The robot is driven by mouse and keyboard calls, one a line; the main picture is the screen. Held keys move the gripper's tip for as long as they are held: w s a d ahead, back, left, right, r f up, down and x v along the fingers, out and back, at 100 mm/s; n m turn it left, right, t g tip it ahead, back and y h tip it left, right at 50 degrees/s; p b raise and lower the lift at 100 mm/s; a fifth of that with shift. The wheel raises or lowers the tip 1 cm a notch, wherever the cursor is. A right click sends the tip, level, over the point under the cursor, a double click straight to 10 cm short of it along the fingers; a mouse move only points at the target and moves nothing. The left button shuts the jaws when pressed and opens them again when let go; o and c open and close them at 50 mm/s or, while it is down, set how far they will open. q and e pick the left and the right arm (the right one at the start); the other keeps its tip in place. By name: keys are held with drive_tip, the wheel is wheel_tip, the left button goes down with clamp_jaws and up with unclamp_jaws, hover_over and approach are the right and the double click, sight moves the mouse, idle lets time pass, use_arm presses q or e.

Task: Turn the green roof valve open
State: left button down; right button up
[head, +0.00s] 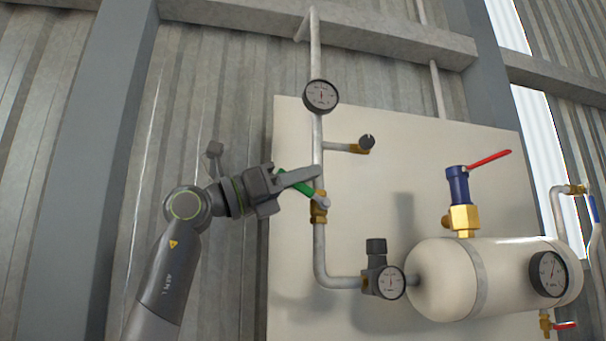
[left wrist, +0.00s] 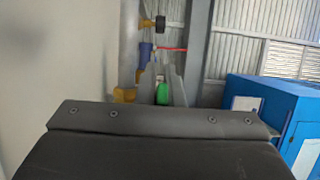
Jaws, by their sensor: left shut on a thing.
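The green valve handle (head: 297,188) sits on a brass valve body (head: 318,208) in the vertical grey pipe, left of the tank. The handle slants from upper left down to the right. My left gripper (head: 312,184) is shut on the green handle, with its fingers partly covering it. In the left wrist view the green handle (left wrist: 162,94) shows between the two fingers. My right gripper is in neither view.
A round gauge (head: 320,96) and a small brass side fitting (head: 361,144) are above the valve. A regulator (head: 380,275) is below right. The cream tank (head: 445,280) carries a blue valve with a red lever (head: 490,159). A blue cabinet (left wrist: 262,105) shows in the left wrist view.

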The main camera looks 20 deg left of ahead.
sight(321, 195)
use_arm(q)
drive_tip(key=shift+w+d+r+y+p, duration=0.1)
drive_tip(key=shift+r+y+p, duration=0.3)
drive_tip(key=shift+p, duration=0.3)
drive_tip(key=shift+w+d+r+g+y+p, duration=0.2)
drive_tip(key=shift+d+g+y+p, duration=0.1)
drive_tip(key=shift+g+y+p, duration=0.25)
drive_tip(key=shift+w+d+r+g+y, duration=0.1)
drive_tip(key=shift+w+d+g+y, duration=0.3)
drive_tip(key=shift+g+y, duration=0.4)
drive_tip(key=shift+w+d+r+g+y, duration=0.15)
drive_tip(key=shift+d+g+y, duration=0.3)
drive_tip(key=shift+y, duration=0.5)
drive_tip(key=shift+f, duration=0.1)
drive_tip(key=c, duration=1.6)
unclamp_jaws()
drive_tip(key=shift+o, duration=0.2)
drive_tip(key=shift+d, duration=0.1)
drive_tip(key=shift+f, duration=0.1)
